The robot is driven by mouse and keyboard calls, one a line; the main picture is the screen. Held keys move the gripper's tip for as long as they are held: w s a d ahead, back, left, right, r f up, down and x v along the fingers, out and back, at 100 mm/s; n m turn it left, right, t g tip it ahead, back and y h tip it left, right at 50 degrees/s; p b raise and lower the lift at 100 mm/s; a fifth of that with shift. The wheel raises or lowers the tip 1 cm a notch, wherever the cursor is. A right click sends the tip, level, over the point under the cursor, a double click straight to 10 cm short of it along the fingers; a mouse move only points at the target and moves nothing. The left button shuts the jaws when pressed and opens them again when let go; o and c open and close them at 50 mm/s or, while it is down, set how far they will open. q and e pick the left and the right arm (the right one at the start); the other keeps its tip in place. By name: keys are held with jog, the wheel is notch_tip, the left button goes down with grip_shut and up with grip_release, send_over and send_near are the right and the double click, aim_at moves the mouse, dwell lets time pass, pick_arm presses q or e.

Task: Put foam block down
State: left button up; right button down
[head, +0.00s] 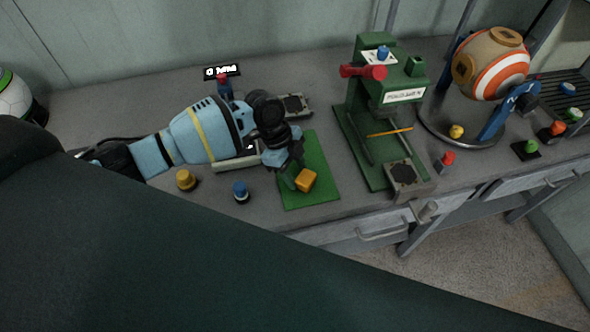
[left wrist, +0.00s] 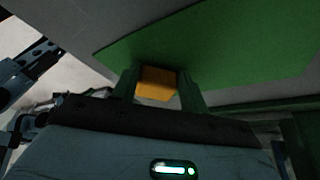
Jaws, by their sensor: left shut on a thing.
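An orange foam block (head: 306,180) is at the fingertips of my left gripper (head: 294,180), over the green mat (head: 322,160). In the left wrist view the block (left wrist: 157,84) sits between the two green fingers of the gripper (left wrist: 156,88), which is shut on it. The green mat (left wrist: 215,45) lies just behind the block there. I cannot tell whether the block touches the mat. My right gripper is in neither view.
A green press (head: 385,105) with a red handle stands right of the mat. A yellow peg (head: 185,180) and a blue peg (head: 240,191) stand to its left. A striped ball (head: 492,63) sits on a stand at the right. A drawer front (head: 375,232) lies below the bench edge.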

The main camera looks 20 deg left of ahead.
pick_arm(q)
jog(key=shift+f, duration=0.2)
jog(key=o, duration=1.3)
jog(key=shift+r, duration=0.1)
jog(key=shift+r, duration=0.3)
jog(key=v, duration=1.1)
jog(key=shift+a+r, duration=0.2)
jog(key=shift+r, duration=0.05)
